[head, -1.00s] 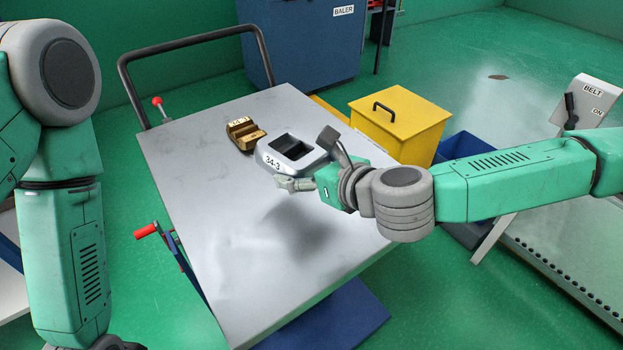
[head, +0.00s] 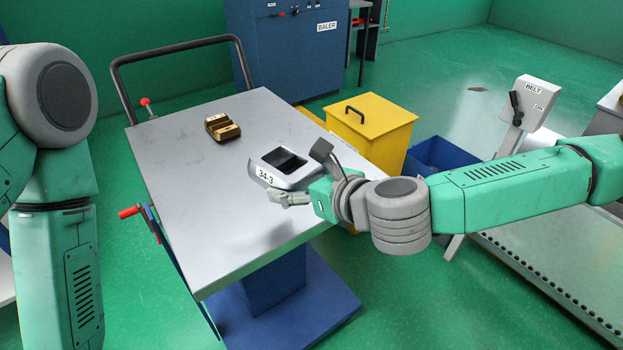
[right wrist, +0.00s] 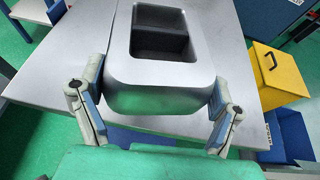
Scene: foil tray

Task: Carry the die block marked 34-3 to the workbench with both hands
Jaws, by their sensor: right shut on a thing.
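The die block marked 34-3 (head: 283,166) is a silver-grey block with a dark rectangular two-part recess, over the right part of the grey cart top (head: 190,160). My right gripper (head: 290,192) is shut on it from the near right side. In the right wrist view the fingers lie on both sides of the block (right wrist: 160,98). I cannot tell how much gap there is between block and cart top. My left arm hangs at the left edge of the head view, and its gripper is out of view. I cannot make out the workbench for sure.
A brass block (head: 222,127) sits further back on the cart. A yellow lidded bin (head: 370,135) and a blue bin (head: 440,155) stand right of it. The BALER cabinet (head: 290,50) is behind. A BELT control box (head: 530,100) is at right.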

